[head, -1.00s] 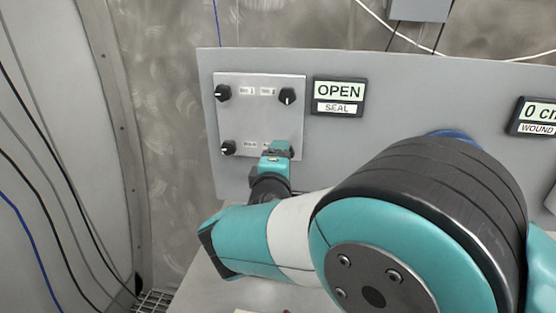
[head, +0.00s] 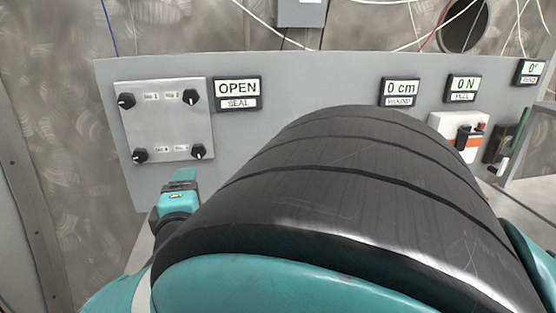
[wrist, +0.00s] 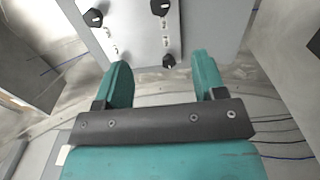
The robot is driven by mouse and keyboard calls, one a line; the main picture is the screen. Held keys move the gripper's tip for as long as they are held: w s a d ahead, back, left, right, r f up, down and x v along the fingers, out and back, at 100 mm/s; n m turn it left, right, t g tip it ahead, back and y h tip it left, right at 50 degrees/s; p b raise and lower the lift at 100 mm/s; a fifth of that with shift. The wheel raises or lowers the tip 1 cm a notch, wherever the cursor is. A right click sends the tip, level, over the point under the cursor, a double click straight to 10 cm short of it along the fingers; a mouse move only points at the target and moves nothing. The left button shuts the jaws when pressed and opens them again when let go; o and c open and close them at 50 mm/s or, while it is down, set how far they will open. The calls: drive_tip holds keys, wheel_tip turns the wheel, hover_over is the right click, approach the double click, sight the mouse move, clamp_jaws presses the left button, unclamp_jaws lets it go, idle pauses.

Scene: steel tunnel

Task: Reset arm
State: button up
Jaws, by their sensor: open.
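My gripper (wrist: 160,85) is open in the wrist view, its two teal fingers apart with nothing between them. In the head view my gripper (head: 180,180) shows small and teal, in front of and below the knob plate (head: 168,120). The plate carries several black knobs, such as the upper left knob (head: 126,100) and the lower right knob (head: 198,151). In the wrist view a knob (wrist: 169,61) lies beyond the fingertips, apart from them. My arm's large teal and black link covers the lower middle of the head view.
A display reading OPEN, SEAL (head: 237,93) is beside the plate. Displays reading 0 cm (head: 400,92), 0 N (head: 462,88) and 0° (head: 531,71) are further right. A white box with an orange band (head: 460,136) is at the right. Cables hang along the back wall.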

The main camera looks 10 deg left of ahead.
drive_tip(key=w+d+m+g+h, duration=0.25)
drive_tip(key=d+m+g, duration=0.2)
drive_tip(key=d, duration=0.65)
drive_tip(key=w+d+m+g+h, duration=0.1)
drive_tip(key=w+d+m+g, duration=0.3)
drive_tip(key=d, duration=0.7)
drive_tip(key=s+d+m+g, duration=0.2)
drive_tip(key=s+d+g, duration=0.1)
drive_tip(key=s, duration=0.5)
drive_tip(key=s+d+r+m+g+y, duration=0.1)
drive_tip(key=s+d+m+g, duration=0.1)
drive_tip(key=s+d, duration=0.4)
drive_tip(key=s+d+r+m+g+y, duration=0.1)
drive_tip(key=s+d, duration=0.4)
drive_tip(key=s, duration=0.6)
drive_tip(key=m+g, duration=0.1)
drive_tip(key=g, duration=0.1)
drive_tip(key=shift+r+g, duration=0.15)
drive_tip(key=shift+g, duration=0.2)
drive_tip(key=shift+y, duration=0.25)
